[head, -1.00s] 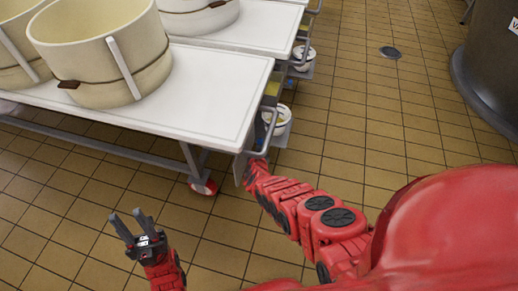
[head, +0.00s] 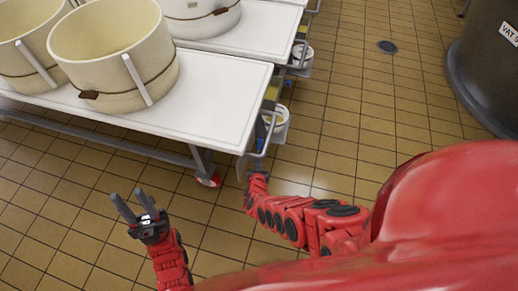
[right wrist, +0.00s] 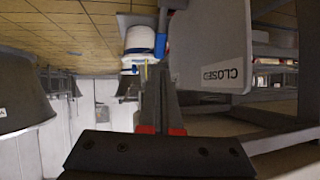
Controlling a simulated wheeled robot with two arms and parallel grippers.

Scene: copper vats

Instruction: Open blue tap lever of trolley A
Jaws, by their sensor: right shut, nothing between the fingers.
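The nearest trolley is a white-topped table (head: 215,105) with cream vats on it; I cannot read a letter A on it. A small blue part, seemingly the tap lever, shows at its right end in the head view (head: 260,143) and, more clearly, beyond my fingers in the right wrist view (right wrist: 162,42). My right gripper (right wrist: 160,92) is shut and empty, its fingers pointing at the blue part; I cannot tell whether they touch it. In the head view it is largely hidden by the trolley's end. My left gripper (head: 133,203) is open and empty over the floor.
A grey plate marked CLOSED (right wrist: 215,55) stands close beside my right fingers. A white bucket (head: 277,124) sits at the trolley's end. A dark vat (head: 490,70) stands at the right.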

